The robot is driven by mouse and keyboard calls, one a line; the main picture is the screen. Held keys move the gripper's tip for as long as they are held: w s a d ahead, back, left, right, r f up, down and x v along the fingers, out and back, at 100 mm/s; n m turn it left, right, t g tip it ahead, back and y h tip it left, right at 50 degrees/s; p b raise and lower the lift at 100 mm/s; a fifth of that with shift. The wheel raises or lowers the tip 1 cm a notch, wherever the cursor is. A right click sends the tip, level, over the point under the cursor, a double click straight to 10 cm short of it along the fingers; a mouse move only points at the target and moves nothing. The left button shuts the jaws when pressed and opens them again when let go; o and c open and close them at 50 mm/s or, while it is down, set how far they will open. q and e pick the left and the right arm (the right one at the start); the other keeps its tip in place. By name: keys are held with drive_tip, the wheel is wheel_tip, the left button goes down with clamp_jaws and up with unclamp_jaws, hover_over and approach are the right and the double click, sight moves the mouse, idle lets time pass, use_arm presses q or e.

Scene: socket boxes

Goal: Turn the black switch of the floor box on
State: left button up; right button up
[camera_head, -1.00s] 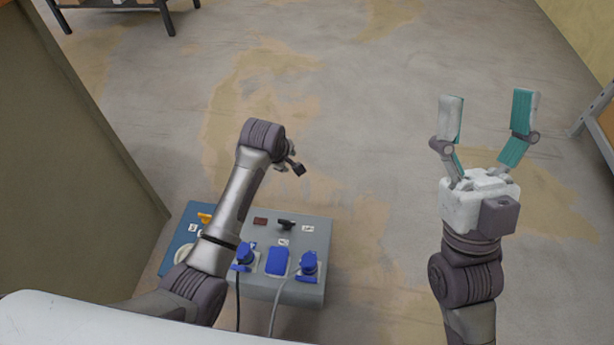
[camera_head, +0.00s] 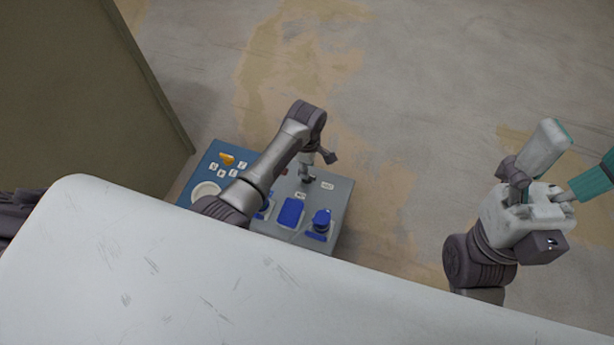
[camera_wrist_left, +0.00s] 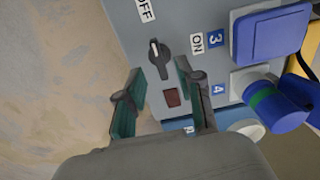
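The floor box (camera_head: 342,200) stands on the floor below my left arm. Its black switch (camera_wrist_left: 159,60) shows in the left wrist view, between the OFF label (camera_wrist_left: 145,9) and the ON label (camera_wrist_left: 205,42). The white mark on its knob points towards OFF. My left gripper (camera_wrist_left: 160,69) is open, pointing down at the panel, with its two fingertips on either side of the switch's near end. Contact cannot be told. In the head view my left gripper (camera_head: 309,168) largely hides the switch. My right gripper (camera_head: 582,150) is open and empty, off to the right.
Blue plugs (camera_head: 320,222) and a blue socket cover (camera_head: 291,212) sit on the box's near side. An orange switch (camera_head: 227,158) is on the blue part. A brown-green panel (camera_head: 90,90) stands left; floor beyond is clear.

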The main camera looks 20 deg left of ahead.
use_arm(q)
drive_tip(key=shift+f+b, duration=0.85)
drive_tip(key=shift+f, duration=1.15)
clamp_jaws()
